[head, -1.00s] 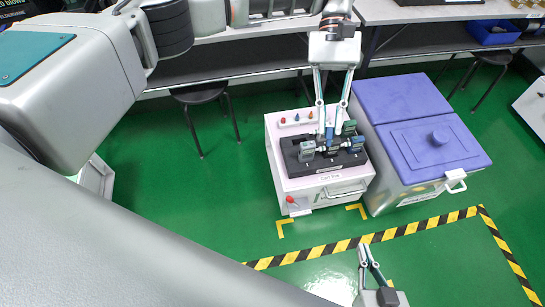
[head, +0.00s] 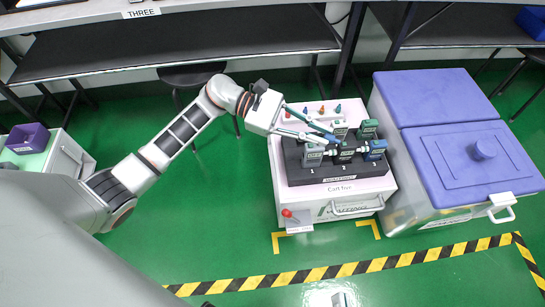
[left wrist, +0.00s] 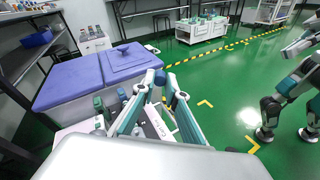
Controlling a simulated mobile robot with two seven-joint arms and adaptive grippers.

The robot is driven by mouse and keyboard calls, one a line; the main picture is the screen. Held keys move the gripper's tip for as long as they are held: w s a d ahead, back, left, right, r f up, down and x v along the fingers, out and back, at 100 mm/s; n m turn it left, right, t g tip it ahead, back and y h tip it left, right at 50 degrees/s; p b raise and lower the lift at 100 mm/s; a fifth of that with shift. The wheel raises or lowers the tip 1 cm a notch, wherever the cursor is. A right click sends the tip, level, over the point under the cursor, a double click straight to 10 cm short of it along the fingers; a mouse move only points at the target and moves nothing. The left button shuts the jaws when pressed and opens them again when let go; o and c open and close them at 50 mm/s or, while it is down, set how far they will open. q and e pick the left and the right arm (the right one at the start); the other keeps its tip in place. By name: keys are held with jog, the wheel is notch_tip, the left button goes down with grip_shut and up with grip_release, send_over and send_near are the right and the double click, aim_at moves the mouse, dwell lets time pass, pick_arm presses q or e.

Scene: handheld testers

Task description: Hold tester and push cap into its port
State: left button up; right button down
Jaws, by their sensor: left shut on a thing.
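Several small testers stand in a black holder (head: 300,178) on a white cart: a grey one (head: 312,154) at left, a dark one (head: 345,157) in the middle, a blue one (head: 376,151) at right, and green ones (head: 367,128) behind. Small white pieces show between the front testers. My left gripper (head: 331,137) is shut on a tester, seemingly the dark middle one; its blue fingertips hide the contact. Its fingers (left wrist: 168,88) also show in the left wrist view. My right gripper (head: 342,299) barely shows at the bottom edge, away from the cart.
A bin with purple lids (head: 459,160) stands close to the cart's right. A dark bench (head: 180,50) runs behind. Green floor in front is clear, with striped tape (head: 350,270).

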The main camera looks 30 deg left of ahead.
pick_arm(q)
jog(key=s+a+f+n+t+b, duration=0.1)
jog(key=a+f+t, duration=0.3)
jog(key=f, duration=0.5)
jog(key=s+a+f+n+t+y+b, duration=0.1)
jog(key=a+f+n+t, duration=0.3)
jog(key=a+f, duration=0.5)
jog(key=shift+s+f+b, duration=0.15)
jog(key=shift+b, duration=0.7)
pick_arm(e)
jog(key=shift+w+f+m, duration=0.15)
jog(key=shift+w+m, duration=0.1)
jog(key=shift+m, duration=0.65)
pick_arm(q)
jog(key=shift+b+x, duration=0.6)
jog(key=shift+x, duration=1.6)
pick_arm(e)
jog(key=shift+a+m+t, duration=0.3)
jog(key=shift+a+m, duration=0.15)
jog(key=shift+m, duration=0.35)
pick_arm(q)
jog(key=shift+x, duration=1.3)
